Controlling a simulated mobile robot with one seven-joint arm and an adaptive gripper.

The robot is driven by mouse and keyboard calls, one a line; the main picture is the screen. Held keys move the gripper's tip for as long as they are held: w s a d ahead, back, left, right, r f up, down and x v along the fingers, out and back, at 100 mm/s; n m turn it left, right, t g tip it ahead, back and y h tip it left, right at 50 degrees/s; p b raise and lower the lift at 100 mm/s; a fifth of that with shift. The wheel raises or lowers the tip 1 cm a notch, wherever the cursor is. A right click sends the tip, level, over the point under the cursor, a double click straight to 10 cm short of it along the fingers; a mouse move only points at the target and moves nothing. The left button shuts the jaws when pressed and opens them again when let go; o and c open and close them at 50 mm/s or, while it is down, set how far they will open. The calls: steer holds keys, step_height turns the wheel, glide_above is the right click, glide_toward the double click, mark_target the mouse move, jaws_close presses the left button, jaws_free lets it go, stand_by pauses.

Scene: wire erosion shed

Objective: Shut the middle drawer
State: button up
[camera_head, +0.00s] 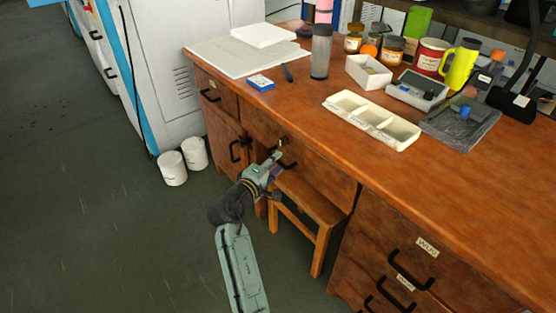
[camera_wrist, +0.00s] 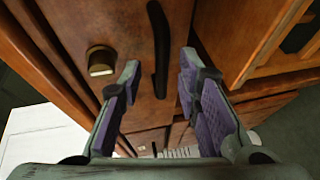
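The middle drawer (camera_head: 320,175) is the wide wooden front under the desk top, between the left cupboard and the right drawer stack. I cannot tell how far it stands out. Its black handle (camera_head: 289,163) is partly hidden by my gripper (camera_head: 276,160), which is at the drawer front. In the wrist view, my gripper (camera_wrist: 160,75) is open, with purple pads apart and nothing held. The black handle (camera_wrist: 160,45) lies ahead between the fingertips, with no clear contact. A brass lock (camera_wrist: 101,60) sits on the drawer front (camera_wrist: 130,105) beside it.
A wooden stool (camera_head: 315,208) stands under the drawer, close to my arm. The right drawers (camera_head: 430,275) have black handles. The desk top (camera_head: 290,98) carries a white compartment tray (camera_head: 372,120), jars and a grey bottle (camera_head: 320,55). White buckets (camera_head: 173,168) stand left; the left floor is clear.

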steer(key=v, duration=0.9)
